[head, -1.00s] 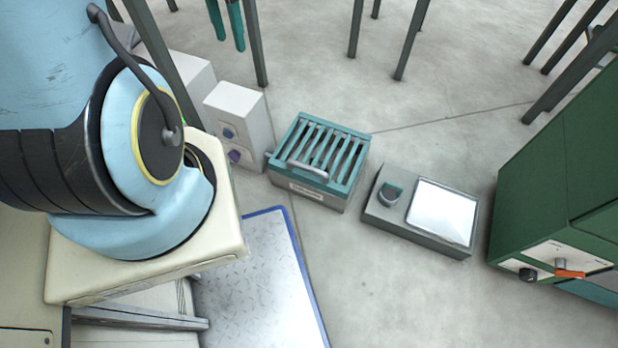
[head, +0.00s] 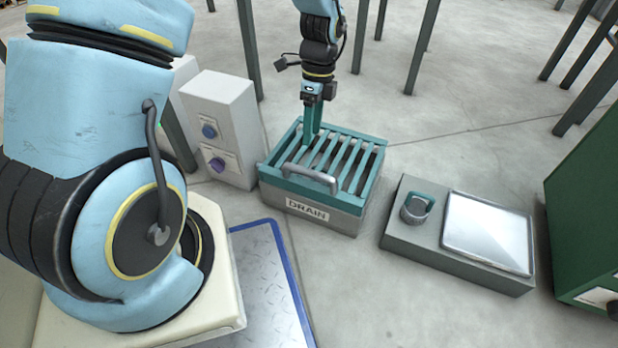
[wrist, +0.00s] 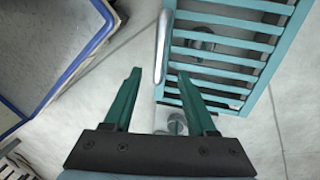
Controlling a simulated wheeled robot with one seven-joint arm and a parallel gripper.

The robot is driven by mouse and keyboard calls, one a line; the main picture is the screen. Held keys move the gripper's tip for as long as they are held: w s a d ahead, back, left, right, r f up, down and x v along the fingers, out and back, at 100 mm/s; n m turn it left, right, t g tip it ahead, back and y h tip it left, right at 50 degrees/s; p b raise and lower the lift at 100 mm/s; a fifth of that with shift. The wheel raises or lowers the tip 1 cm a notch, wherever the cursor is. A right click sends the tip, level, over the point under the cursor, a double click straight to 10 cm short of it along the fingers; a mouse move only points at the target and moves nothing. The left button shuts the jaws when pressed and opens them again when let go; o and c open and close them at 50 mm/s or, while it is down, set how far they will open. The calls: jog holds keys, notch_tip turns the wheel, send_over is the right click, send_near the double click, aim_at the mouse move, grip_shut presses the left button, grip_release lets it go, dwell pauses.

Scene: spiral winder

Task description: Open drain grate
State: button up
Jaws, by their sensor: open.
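The teal slatted drain grate (head: 357,162) lies flat and shut on a grey box labelled DRAIN (head: 307,210). A grey bar handle (head: 309,178) runs along the grate's front edge. My gripper (head: 311,140) points down over the grate's left part, behind the handle in the head view. In the wrist view my gripper (wrist: 160,75) has its two teal fingers apart and empty. There the handle (wrist: 163,48) lies just ahead, in line with the gap between the fingertips. The grate (wrist: 228,50) is to the right. I cannot tell how high the fingertips are above the grate.
A white box with blue and purple knobs (head: 222,125) stands left of the drain. A grey box with a lidded ring and bright panel (head: 460,235) stands right. A blue-edged metal plate (head: 268,275) lies in front. A green cabinet (head: 590,210) is at far right.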

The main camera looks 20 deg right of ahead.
jog(key=f+b, duration=0.1)
jog(key=f, duration=0.2)
jog(key=s+a+f+b, duration=0.1)
jog(key=f+b, duration=0.1)
jog(key=f, duration=0.2)
jog(key=f+b, duration=0.2)
jog(key=f, duration=0.2)
jog(key=shift+s+a, duration=0.15)
jog(key=shift+s, duration=0.15)
jog(key=shift+r, duration=0.1)
grip_shut()
dwell(0.9)
